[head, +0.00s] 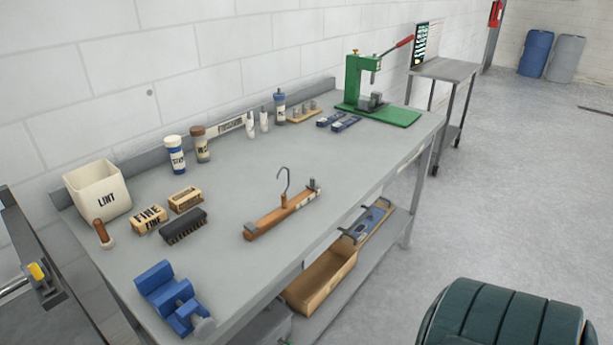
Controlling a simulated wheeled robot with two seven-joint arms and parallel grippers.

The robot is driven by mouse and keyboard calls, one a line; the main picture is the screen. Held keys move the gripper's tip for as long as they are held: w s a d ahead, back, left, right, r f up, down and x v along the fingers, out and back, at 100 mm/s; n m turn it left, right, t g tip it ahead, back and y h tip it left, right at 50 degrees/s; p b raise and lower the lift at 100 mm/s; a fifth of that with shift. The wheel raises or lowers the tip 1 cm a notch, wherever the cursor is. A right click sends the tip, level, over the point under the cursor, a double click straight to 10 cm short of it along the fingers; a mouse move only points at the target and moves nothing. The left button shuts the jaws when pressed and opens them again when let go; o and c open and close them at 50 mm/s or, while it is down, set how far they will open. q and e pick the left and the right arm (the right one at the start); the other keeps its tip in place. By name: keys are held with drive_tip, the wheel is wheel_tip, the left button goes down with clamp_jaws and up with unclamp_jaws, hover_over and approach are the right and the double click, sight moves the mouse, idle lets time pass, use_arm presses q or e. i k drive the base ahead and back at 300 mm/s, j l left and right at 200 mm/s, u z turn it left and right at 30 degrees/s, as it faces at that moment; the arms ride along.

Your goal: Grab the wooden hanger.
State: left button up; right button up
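The wooden hanger (268,222) lies on the grey workbench (245,180), near its front edge and around the middle of its length. It is a brown wooden bar with a metal hook standing up from its middle and a dark grey clip near each end. The bar slants from lower left to upper right. Nothing covers it. Neither of my grippers shows in the head view.
Brushes (183,226), a LINT box (98,190) and a blue vise (170,296) stand left of the hanger. Bottles (175,155) line the back; a green press (372,90) is at the far right. Bench surface around the hanger is clear. A lower shelf holds a wooden tray (320,280).

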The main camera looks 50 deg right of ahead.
sight(252, 231)
drive_tip(key=l+z, duration=0.1)
drive_tip(key=z, duration=1.3)
drive_tip(key=i+l+u, duration=0.1)
drive_tip(key=l, duration=0.35)
drive_tip(key=i+l+u, duration=0.15)
drive_tip(key=l, duration=0.3)
drive_tip(key=l+u, duration=0.1)
drive_tip(key=l, duration=0.4)
drive_tip(key=i, duration=0.05)
